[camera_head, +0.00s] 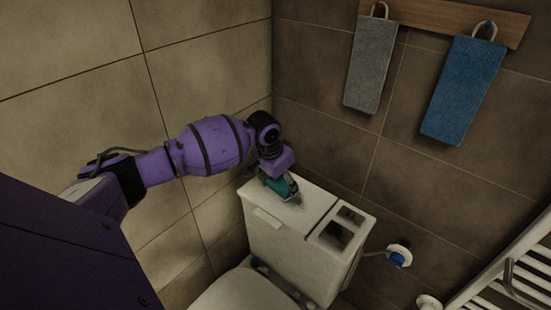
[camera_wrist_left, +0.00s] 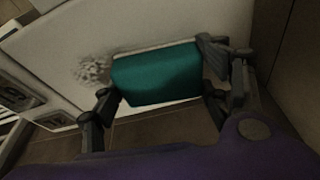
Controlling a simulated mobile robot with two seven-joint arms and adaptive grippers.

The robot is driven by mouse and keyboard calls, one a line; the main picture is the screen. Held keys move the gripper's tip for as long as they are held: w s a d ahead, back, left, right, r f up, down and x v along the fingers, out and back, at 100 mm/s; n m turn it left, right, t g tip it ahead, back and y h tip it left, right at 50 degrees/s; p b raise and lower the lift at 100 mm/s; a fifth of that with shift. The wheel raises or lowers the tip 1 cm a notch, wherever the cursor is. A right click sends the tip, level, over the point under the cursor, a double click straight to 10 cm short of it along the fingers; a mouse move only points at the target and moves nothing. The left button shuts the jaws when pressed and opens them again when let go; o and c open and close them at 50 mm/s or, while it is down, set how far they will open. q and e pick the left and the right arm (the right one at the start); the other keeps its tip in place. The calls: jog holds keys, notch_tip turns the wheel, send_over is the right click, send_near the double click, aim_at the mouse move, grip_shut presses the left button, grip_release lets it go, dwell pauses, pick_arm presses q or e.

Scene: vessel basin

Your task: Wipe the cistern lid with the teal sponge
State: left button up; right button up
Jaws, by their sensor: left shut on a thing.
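The cistern lid (camera_head: 309,206) is the white top of the toilet tank, in the corner by the tiled walls. My left gripper (camera_head: 279,188) is over the left part of the lid, shut on the teal sponge (camera_head: 284,189). In the left wrist view the teal sponge (camera_wrist_left: 158,75) sits between the two dark fingers, at or just above the white lid (camera_wrist_left: 180,25); I cannot tell whether it touches. A grey speckled smudge (camera_wrist_left: 93,70) lies on the lid beside the sponge. My right gripper is not in view.
A flush button plate (camera_head: 340,228) is set in the right part of the tank top. The toilet seat (camera_head: 238,292) is below in front. A grey towel (camera_head: 371,65) and a blue towel (camera_head: 463,90) hang on the wall. A white radiator (camera_head: 510,270) is at right.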

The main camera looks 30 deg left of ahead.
pick_arm(q)
notch_tip(320, 180, up, 4)
jog(key=shift+d+p, duration=0.1)
jog(key=shift+p, duration=0.8)
jog(key=shift+d+r, duration=0.1)
jog(key=shift+r, duration=0.25)
jog(key=shift+r+p, duration=0.35)
jog(key=shift+p, duration=0.15)
jog(key=shift+r+p, duration=0.3)
jog(key=shift+r, duration=0.1)
jog(key=shift+r+p, duration=0.7)
jog(key=shift+r, duration=0.35)
jog(key=shift+f, duration=0.15)
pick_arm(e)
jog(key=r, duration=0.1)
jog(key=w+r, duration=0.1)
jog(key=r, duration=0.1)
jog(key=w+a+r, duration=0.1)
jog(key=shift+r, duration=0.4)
